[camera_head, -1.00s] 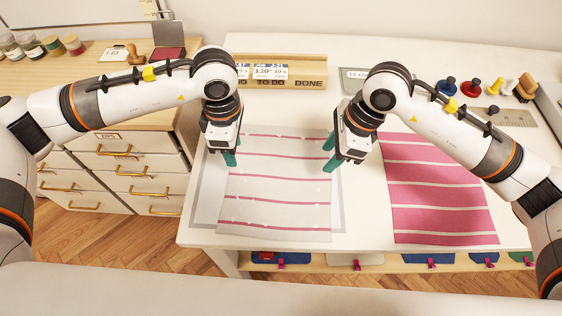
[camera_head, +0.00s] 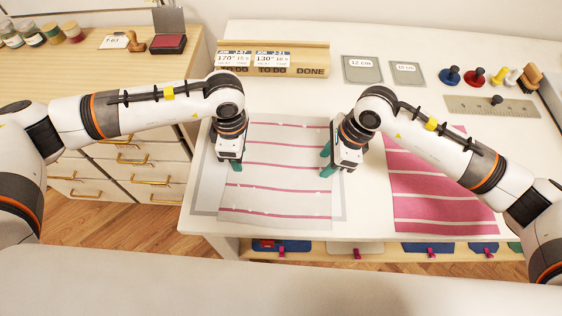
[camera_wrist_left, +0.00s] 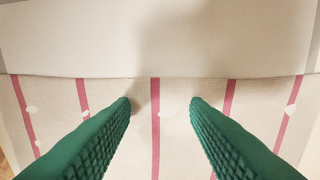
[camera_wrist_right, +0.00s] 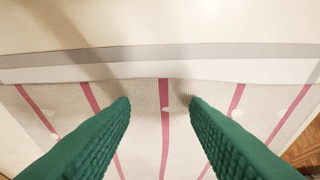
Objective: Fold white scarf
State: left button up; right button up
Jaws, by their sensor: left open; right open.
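The white scarf (camera_head: 277,175) with pink stripes lies flat on the table, over a grey-bordered mat (camera_head: 203,190). My left gripper (camera_head: 231,169) is over its left edge, fingers pointing down. In the left wrist view its open green fingers (camera_wrist_left: 160,102) straddle a pink stripe near the scarf's edge (camera_wrist_left: 200,92). My right gripper (camera_head: 327,162) is at the scarf's right edge. In the right wrist view its open fingers (camera_wrist_right: 160,102) also straddle a stripe of the scarf (camera_wrist_right: 150,110). Both grippers are empty. Whether the fingertips touch the cloth I cannot tell.
A pink scarf with white stripes (camera_head: 440,200) lies to the right, partly behind my right arm. A wooden card rack (camera_head: 300,60), two grey squares (camera_head: 362,69), a ruler (camera_head: 480,107) and stamps (camera_head: 450,76) are at the back. The front table edge is close to the scarf.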

pick_arm(q)
jog(key=shift+c, duration=0.5)
pick_arm(e)
jog(key=shift+c, duration=0.5)
pick_arm(q)
grip_shut()
pick_arm(e)
grip_shut()
